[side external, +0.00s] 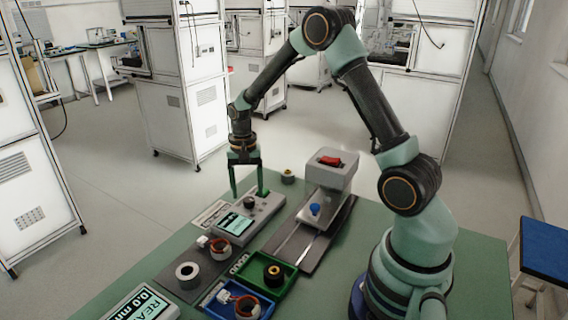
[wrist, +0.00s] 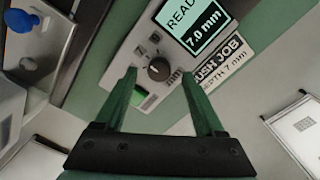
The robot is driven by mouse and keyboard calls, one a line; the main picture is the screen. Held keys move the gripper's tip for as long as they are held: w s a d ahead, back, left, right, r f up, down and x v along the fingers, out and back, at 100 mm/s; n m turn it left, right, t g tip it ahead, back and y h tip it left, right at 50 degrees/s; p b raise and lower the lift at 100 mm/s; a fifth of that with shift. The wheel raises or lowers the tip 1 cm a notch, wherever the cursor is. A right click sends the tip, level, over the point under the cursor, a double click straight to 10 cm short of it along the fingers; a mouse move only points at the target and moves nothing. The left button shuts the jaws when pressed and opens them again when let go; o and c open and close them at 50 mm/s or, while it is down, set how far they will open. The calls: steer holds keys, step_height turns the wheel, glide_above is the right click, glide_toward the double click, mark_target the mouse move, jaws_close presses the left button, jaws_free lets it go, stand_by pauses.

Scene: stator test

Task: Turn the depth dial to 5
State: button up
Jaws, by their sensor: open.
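The depth dial (wrist: 159,69) is a dark round knob on a light grey control box (side external: 262,222); it also shows in the side external view (side external: 250,203). The box's screen (wrist: 193,27) reads 7.0 mm in the wrist view. My gripper (wrist: 159,76) is open and points down at the box. Its two green fingers appear on either side of the dial in the wrist view, with gaps on both sides. In the side external view, my gripper (side external: 248,193) is over the dial end of the box. I cannot tell its exact height.
A label (wrist: 214,68) beside the box reads "RUSH JOB DEPTH 7 mm". A green button (wrist: 138,96) sits near the dial. A grey press (side external: 331,178) with a blue knob (side external: 315,209) stands right. Green (side external: 290,284) and blue (side external: 212,304) trays and a second display (side external: 146,304) are nearer.

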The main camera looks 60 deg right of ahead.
steer(key=shift+f, duration=1.25)
jaws_close()
steer(key=shift+n, duration=0.4)
steer(key=n, duration=0.3)
steer(key=shift+n, duration=0.4)
steer(key=shift+r+n, duration=0.1)
steer(key=shift+n, duration=1.9)
steer(key=shift+w, duration=0.1)
